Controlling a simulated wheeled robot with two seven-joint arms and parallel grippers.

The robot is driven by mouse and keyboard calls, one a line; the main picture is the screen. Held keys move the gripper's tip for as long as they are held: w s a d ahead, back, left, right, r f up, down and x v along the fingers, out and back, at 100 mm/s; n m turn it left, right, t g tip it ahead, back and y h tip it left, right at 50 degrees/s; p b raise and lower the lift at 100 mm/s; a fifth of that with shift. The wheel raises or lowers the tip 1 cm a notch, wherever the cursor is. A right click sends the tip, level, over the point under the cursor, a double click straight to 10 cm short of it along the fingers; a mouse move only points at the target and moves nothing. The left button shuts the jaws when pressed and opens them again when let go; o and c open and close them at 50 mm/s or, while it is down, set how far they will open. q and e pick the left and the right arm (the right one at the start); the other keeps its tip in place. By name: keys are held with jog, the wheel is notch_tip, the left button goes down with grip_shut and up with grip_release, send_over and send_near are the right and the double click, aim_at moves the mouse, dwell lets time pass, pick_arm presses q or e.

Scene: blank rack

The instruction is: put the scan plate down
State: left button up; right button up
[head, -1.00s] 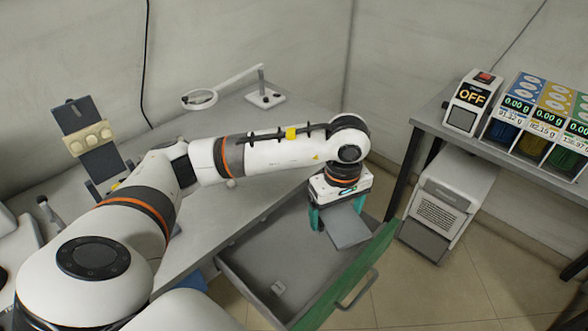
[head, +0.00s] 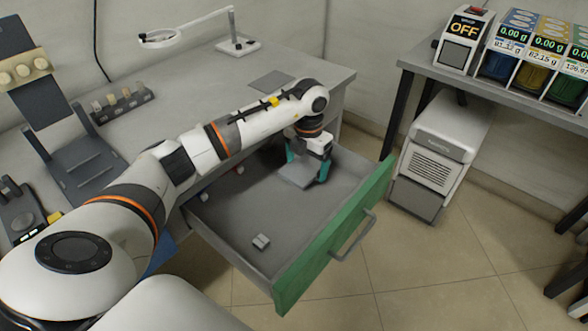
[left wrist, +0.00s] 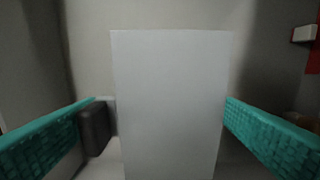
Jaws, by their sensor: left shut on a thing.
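The scan plate (head: 297,174) is a flat light grey plate inside the open drawer's outline, toward its far end. My left gripper (head: 308,167), with teal fingers, is shut on the plate. In the left wrist view the plate (left wrist: 170,105) stands pale and upright in the picture between the teal fingers, with a dark block beside the left finger. I cannot tell whether the plate touches the drawer floor. My right gripper is not in view.
The grey drawer (head: 225,225) has a green front (head: 335,235) with a bar handle. The desk (head: 190,85) above bears a dark grey square (head: 271,81) and a magnifier lamp (head: 238,45).

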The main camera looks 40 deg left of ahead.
aim_at(306, 178)
pick_arm(q)
notch_tip(306, 178, down, 6)
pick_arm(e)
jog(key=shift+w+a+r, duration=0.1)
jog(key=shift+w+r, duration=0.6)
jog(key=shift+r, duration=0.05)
pick_arm(q)
jog(key=shift+f+b, duration=0.1)
jog(key=shift+b, duration=0.25)
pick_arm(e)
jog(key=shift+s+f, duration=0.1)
pick_arm(q)
jog(key=o, duration=0.9)
jog(key=shift+c, duration=0.2)
jog(key=shift+r, duration=0.2)
notch_tip(306, 178, up, 12)
jog(key=shift+f+p, duration=0.1)
jog(key=shift+p, duration=0.5)
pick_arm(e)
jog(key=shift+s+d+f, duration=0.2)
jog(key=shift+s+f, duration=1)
